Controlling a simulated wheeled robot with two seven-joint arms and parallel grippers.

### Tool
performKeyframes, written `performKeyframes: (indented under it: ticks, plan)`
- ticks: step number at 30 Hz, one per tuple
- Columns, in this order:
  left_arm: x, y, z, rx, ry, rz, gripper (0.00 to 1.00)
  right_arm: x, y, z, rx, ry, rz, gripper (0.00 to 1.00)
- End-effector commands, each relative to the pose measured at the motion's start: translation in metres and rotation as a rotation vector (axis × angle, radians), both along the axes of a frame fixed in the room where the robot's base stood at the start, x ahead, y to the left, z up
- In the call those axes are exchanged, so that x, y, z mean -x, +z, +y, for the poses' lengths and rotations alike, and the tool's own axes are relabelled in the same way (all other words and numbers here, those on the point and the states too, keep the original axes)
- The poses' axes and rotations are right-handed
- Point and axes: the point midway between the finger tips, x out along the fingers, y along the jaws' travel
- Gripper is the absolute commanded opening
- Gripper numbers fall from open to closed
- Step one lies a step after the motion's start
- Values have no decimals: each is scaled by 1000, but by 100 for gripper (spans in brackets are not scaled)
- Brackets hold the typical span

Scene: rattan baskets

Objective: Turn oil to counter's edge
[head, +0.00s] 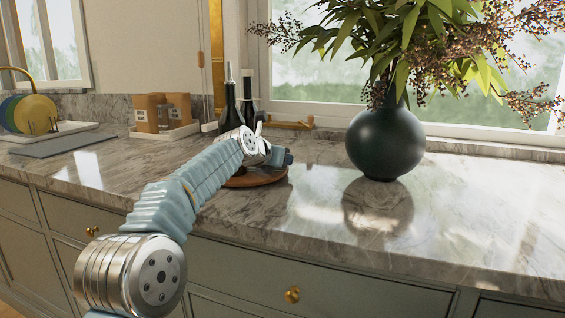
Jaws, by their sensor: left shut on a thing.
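Two dark oil bottles stand close together near the back of the counter. The left bottle (230,108) has a pale pourer, and the right bottle (248,92) has a dark neck. Both are upright, with their lower parts partly hidden by my left arm. A round brown wooden turntable (262,179) lies on the counter below my left wrist; only its front part shows. My left gripper (274,155) is over the turntable, in front of the bottles. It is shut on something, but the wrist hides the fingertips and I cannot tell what. My right gripper is out of view.
A dark round vase (385,142) with leafy branches stands to the right. The marble counter (465,215) is clear around it. A wooden block holder (163,112), a grey board (62,145) and a plate rack (40,131) are at the left. Drawers with brass knobs lie below.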

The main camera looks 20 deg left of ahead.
Motion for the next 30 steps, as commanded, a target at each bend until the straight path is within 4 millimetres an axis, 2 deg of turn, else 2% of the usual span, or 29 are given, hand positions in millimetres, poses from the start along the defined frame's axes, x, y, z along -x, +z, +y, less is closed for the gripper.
performKeyframes:
  ticks: [17, 18, 23, 30]
  plan:
    - [-5, 1, 1, 2, 8, -2, 0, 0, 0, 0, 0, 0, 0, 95]
    - [-5, 1, 1, 2, 8, -2, 18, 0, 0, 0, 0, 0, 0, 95]
    - [-5, 1, 1, 2, 8, -2, 43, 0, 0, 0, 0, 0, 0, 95]
    - [-5, 0, 1, 2, 9, -1, 43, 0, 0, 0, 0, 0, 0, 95]
